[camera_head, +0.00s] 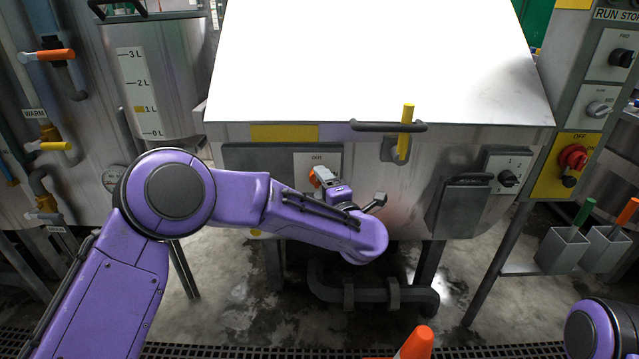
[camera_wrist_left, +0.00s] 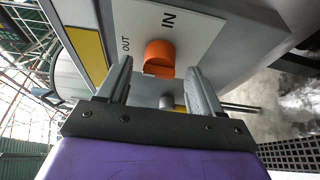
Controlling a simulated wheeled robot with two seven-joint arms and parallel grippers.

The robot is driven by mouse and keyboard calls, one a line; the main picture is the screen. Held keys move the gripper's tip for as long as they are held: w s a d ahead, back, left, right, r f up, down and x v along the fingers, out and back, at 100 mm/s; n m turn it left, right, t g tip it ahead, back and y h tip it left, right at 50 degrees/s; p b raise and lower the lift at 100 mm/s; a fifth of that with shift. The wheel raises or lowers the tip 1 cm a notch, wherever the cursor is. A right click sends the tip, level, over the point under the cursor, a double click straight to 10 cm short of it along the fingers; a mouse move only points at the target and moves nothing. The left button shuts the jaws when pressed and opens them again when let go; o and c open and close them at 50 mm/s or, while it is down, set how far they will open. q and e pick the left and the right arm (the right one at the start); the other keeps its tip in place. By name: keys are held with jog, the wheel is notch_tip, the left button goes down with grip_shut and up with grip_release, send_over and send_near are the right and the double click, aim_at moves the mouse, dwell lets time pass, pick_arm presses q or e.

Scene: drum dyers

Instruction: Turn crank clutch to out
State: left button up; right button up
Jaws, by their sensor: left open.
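The crank clutch is an orange knob (camera_wrist_left: 160,57) on a white plate (camera_wrist_left: 190,32) marked OUT and IN in the left wrist view. In the head view a bit of orange (camera_head: 316,176) shows below the OUT label, on the front of the dye machine; my left gripper hides the rest of the plate. My left gripper (camera_head: 345,190) is at the plate. In the left wrist view its two fingers are open, one on each side of the knob. I cannot tell whether they touch it. Which label the knob points to is unclear. My right gripper is out of view.
A yellow-handled crank (camera_head: 406,128) sticks out above right of the plate. A dark box with a handle (camera_head: 462,200) and a switch panel (camera_head: 508,168) are further right. An orange cone (camera_head: 416,344) stands on the floor below. Pipes run under the machine.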

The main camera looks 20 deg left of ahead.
pick_arm(q)
jog(key=v, duration=0.8)
jog(key=shift+s, duration=0.2)
jog(key=s+a+f+m+g+h+p, duration=0.1)
jog(key=s+a+f+m+h+p, duration=0.15)
jog(key=s+f+m+h, duration=0.5)
jog(key=s+a+f+m+g+h+p, duration=0.1)
jog(key=s+a+f+m+g+h, duration=0.2)
jog(key=f+m, duration=0.9)
jog(key=s+a+f+g+p, duration=0.1)
jog(key=s+a+f+g, duration=0.1)
jog(key=s, duration=0.7)
jog(key=s+a+f+g+y+p, duration=0.1)
jog(key=s+a+f+g+p, duration=0.1)
jog(key=s+a+f, duration=0.3)
jog(key=s+a+f+g+y+p, duration=0.1)
jog(key=s+a, duration=0.4)
jog(key=s, duration=0.8)
notch_tip(320, 180, down, 2)
jog(key=shift+s+f+g+p, duration=0.2)
jog(key=shift+s+g+p, duration=0.15)
jog(key=shift+g+p, duration=0.5)
jog(key=shift+n+y, duration=0.25)
